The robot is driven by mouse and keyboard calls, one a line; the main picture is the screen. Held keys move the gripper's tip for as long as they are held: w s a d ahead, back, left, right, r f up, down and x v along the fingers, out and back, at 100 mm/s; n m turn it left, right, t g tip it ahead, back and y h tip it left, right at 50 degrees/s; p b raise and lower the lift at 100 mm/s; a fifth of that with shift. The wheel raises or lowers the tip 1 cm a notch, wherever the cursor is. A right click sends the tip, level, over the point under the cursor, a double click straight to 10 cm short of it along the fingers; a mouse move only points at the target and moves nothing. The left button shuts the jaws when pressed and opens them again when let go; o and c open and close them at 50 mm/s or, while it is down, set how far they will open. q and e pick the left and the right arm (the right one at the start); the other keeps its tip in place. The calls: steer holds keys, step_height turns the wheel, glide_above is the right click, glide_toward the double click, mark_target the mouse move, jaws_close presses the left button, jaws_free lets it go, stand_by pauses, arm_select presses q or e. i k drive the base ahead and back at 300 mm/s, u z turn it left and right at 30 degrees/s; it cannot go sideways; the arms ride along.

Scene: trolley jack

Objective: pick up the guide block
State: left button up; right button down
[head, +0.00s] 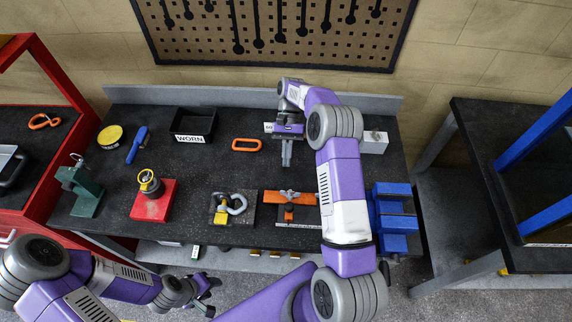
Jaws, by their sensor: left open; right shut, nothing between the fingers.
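Nothing in view is labelled as the guide block, and I cannot tell for sure which piece it is. A pale grey block (374,142) sits at the back right of the bench, partly behind my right arm. An orange piece on a fixture (290,197) and a yellow piece with a grey shackle (222,211) stand near the front. My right gripper (286,160) is shut and empty over the back middle of the bench, fingers pointing towards the front. My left gripper (208,298) is open and empty, low in front of the bench, apart from everything on it.
The dark bench (185,164) holds a black WORN bin (194,124), an orange ring (246,144), a blue brush (137,145), a yellow disc (110,136), a red block (153,202), a green tool (84,192) and a blue vise (393,218). A red cabinet (40,190) stands left.

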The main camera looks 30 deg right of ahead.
mark_target(374, 141)
steer(key=k, duration=1)
